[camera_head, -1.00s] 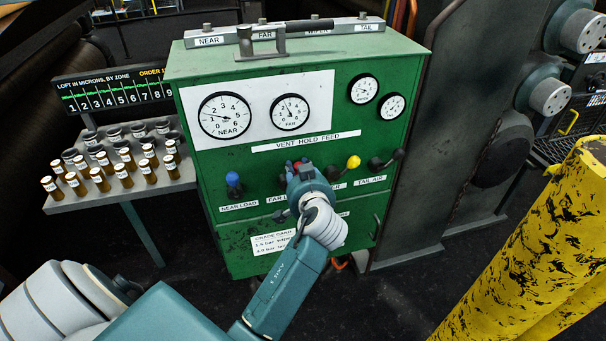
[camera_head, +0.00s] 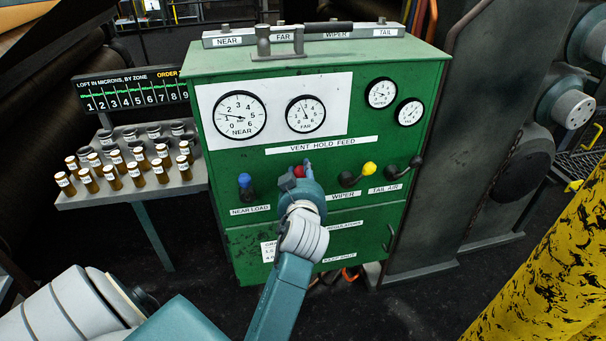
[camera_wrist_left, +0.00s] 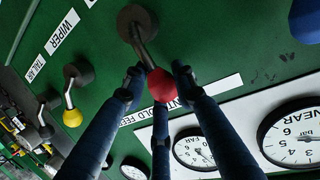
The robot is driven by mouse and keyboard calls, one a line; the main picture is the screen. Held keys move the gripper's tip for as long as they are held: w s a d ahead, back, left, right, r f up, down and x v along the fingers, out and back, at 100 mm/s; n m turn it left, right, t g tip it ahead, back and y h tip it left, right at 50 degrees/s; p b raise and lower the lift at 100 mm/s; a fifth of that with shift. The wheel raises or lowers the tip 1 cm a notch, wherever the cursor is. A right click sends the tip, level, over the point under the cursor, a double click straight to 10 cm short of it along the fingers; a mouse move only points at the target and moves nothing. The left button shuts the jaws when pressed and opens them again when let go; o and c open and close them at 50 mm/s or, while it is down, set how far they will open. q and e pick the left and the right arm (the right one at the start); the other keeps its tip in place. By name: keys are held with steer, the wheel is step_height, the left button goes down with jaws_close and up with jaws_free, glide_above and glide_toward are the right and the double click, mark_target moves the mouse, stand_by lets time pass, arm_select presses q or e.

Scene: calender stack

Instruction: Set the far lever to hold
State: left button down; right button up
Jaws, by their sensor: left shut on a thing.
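The green control panel (camera_head: 300,225) carries a row of levers under a VENT HOLD FEED strip (camera_head: 321,146). The far lever's red knob (camera_head: 299,171) shows at the tip of my left gripper (camera_head: 306,178), which hides its pivot and name label in the head view. In the left wrist view, my gripper's dark fingers (camera_wrist_left: 152,82) close around the red knob (camera_wrist_left: 161,85); its bent stem runs to a round dark pivot (camera_wrist_left: 137,22). The lever's exact setting is hard to tell. The far gauge (camera_head: 306,114) is above. My right gripper is not in view.
The blue near lever (camera_head: 245,181) stands upright to the left. The yellow wiper lever (camera_head: 369,168) and black tail lever (camera_head: 416,161) lean right. A shelf (camera_head: 100,200) of small jars is at left; a yellow post (camera_head: 550,270) is at right.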

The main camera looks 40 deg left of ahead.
arm_select(q)
steer(key=shift+a+r, duration=0.2)
steer(key=shift+r, duration=0.4)
steer(key=c, duration=1.5)
jaws_free()
steer(key=shift+o, duration=0.2)
steer(key=shift+f, duration=0.35)
